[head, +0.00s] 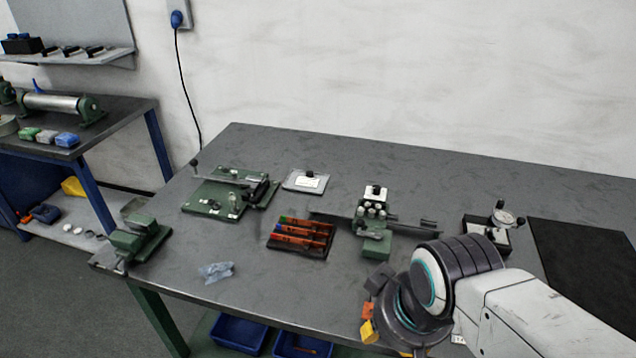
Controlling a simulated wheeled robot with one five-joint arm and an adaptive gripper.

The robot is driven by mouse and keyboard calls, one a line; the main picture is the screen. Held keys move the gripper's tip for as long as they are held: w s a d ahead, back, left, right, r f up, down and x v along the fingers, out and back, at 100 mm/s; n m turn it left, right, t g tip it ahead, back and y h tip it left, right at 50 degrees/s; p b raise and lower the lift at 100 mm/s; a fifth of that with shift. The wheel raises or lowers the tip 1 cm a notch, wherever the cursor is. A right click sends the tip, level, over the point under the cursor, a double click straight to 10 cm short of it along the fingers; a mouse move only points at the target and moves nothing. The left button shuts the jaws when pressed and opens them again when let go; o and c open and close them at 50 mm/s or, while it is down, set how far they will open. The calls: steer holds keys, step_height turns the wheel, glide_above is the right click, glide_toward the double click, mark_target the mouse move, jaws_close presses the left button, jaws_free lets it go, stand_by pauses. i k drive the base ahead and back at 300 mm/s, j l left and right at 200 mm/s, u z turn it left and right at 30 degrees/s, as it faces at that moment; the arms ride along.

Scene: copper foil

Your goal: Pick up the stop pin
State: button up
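I cannot single out the stop pin for certain in the head view. A green base plate (203,200) at the left of the table carries small upright fittings, too small to name. A green device with several metal knobs (372,212) stands in the middle of the table.
A green vise (138,240) sits at the left corner, with a crumpled clear bag (216,271) nearby. A dial gauge (504,217) and black mat (583,265) are at right. The back right tabletop is clear.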

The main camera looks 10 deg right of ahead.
mark_target(233, 199)
steer(key=i+j, duration=0.15)
steer(key=j, duration=0.2)
steer(key=i+j, duration=0.15)
steer(key=j, duration=0.15)
steer(key=i+j, duration=0.15)
steer(key=j, duration=0.2)
steer(key=i+j, duration=0.15)
steer(key=j, duration=0.2)
steer(key=u, duration=0.05)
